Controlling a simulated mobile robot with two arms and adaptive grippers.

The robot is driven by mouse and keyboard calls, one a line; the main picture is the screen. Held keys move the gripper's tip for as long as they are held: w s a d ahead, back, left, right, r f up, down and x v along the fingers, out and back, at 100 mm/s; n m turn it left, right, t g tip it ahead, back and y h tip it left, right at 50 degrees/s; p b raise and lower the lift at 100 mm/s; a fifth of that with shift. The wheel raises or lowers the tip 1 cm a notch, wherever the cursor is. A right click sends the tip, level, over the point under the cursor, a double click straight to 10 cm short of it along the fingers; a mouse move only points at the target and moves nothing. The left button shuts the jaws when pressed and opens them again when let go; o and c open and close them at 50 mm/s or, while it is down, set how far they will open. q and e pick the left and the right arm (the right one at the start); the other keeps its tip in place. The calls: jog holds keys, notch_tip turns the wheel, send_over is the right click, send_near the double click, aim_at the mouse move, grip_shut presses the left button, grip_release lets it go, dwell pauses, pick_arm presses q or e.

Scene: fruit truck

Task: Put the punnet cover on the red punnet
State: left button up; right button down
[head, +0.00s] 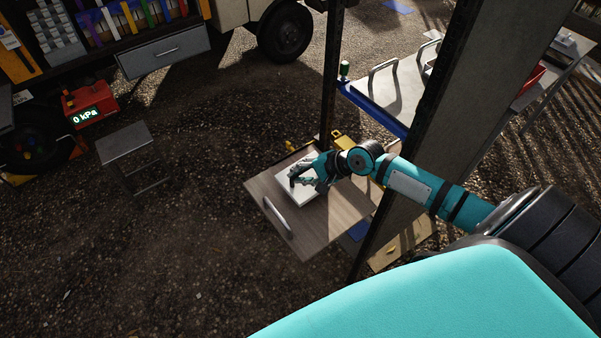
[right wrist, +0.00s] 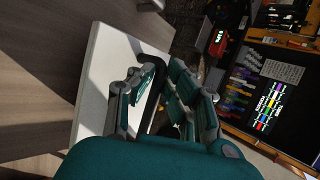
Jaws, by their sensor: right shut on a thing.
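The punnet cover appears to be the white flat square piece (head: 303,198) with a dark handle, at or just above a wooden surface in the head view. It also shows in the right wrist view (right wrist: 96,85). My right gripper (head: 297,178) is over it, with its fingers closed around the dark handle (right wrist: 154,78). I cannot tell whether the cover touches the wood. A red container (head: 530,80), perhaps the red punnet, stands on the table at the upper right, partly hidden behind a post. My left gripper is not in view.
The wooden surface (head: 320,222) has a bar handle (head: 278,217) at its front. A broad upright post (head: 432,95) and a thinner one (head: 332,75) stand near my right arm. A grey table (head: 402,97) is behind. A stool (head: 125,143) and red gauge box (head: 90,103) are left.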

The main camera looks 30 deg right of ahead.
jog(key=shift+f, duration=0.15)
jog(key=c, duration=1.2)
grip_release()
jog(key=shift+c, duration=0.2)
jog(key=shift+o, duration=0.4)
jog(key=o, duration=0.7)
